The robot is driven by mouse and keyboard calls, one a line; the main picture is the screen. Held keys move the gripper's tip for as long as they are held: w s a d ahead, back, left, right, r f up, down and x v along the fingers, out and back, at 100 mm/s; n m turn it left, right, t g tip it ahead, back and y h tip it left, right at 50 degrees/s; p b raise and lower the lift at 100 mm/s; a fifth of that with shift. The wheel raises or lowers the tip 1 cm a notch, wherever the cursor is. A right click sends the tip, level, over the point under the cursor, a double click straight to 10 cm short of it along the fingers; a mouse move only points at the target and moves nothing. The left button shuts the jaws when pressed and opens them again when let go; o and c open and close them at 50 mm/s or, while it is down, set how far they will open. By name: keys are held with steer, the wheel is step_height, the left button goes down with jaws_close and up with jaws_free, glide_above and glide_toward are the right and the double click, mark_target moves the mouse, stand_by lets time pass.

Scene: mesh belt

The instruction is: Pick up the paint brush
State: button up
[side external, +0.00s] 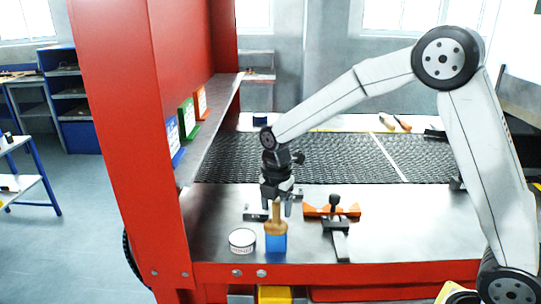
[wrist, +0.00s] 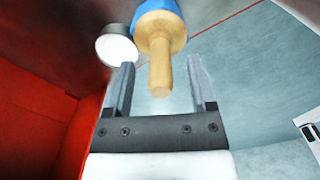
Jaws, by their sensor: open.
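The paint brush (side external: 276,226) stands upright near the front edge of the steel table, its tan wooden handle up and its blue part down. In the wrist view the handle of the brush (wrist: 160,60) points back toward my gripper, with blue behind it. My gripper (side external: 278,207) is above the brush, pointing down and open. In the wrist view the two fingers of my gripper (wrist: 161,64) appear on either side of the handle, with gaps on both sides. The lower end of the brush is hidden in the wrist view.
A white-topped round tin (side external: 242,240) stands close left of the brush and also shows in the wrist view (wrist: 117,49). A dark clamp-like tool (side external: 337,230) and an orange piece (side external: 318,211) lie to the right. The black mesh belt (side external: 330,158) runs behind. A red post (side external: 130,140) rises at left.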

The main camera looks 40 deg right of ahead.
mark_target(276, 223)
steer(key=shift+f, duration=1.35)
jaws_close()
